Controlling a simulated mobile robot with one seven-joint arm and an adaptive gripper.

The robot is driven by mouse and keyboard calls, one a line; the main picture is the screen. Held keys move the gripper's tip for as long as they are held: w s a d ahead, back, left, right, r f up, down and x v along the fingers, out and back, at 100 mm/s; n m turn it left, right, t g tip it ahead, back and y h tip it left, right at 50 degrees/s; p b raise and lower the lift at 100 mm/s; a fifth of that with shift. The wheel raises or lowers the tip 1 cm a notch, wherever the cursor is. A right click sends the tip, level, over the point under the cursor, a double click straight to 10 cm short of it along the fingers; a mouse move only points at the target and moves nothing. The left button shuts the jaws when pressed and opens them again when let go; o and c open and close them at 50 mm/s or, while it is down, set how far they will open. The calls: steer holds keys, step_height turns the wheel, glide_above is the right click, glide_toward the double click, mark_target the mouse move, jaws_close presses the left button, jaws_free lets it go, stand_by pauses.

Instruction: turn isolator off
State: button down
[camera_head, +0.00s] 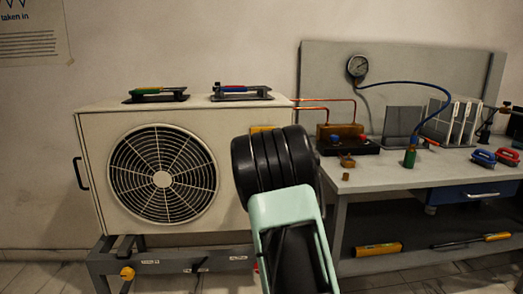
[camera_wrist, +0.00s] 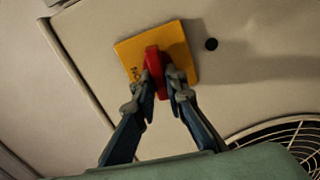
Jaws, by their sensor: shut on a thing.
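The isolator is a yellow plate with a red handle. In the wrist view the yellow plate (camera_wrist: 183,45) is on the pale panel of the outdoor unit, with dark lettering at its lower left. Its red handle (camera_wrist: 152,60) stands between my fingertips. My gripper (camera_wrist: 160,88) is shut on the red handle, one finger on each side. In the head view only a sliver of the yellow plate (camera_head: 262,129) shows behind my black wrist, which hides the handle and my fingers. I cannot read the handle's position mark.
The outdoor unit (camera_head: 90,140) with its fan grille (camera_head: 162,174) is left of my arm. Two gauge sets (camera_head: 157,93) lie on its top. A workbench (camera_head: 400,180) with a dial gauge (camera_head: 358,67) and blue hose is at right.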

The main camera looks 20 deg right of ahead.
steer(key=shift+d+n+b, duration=0.1)
steer(key=shift+n+b, duration=0.3)
steer(key=shift+n, duration=0.2)
steer(key=c, duration=2)
jaws_free()
steer(key=shift+o, duration=0.2)
steer(key=v, duration=1.2)
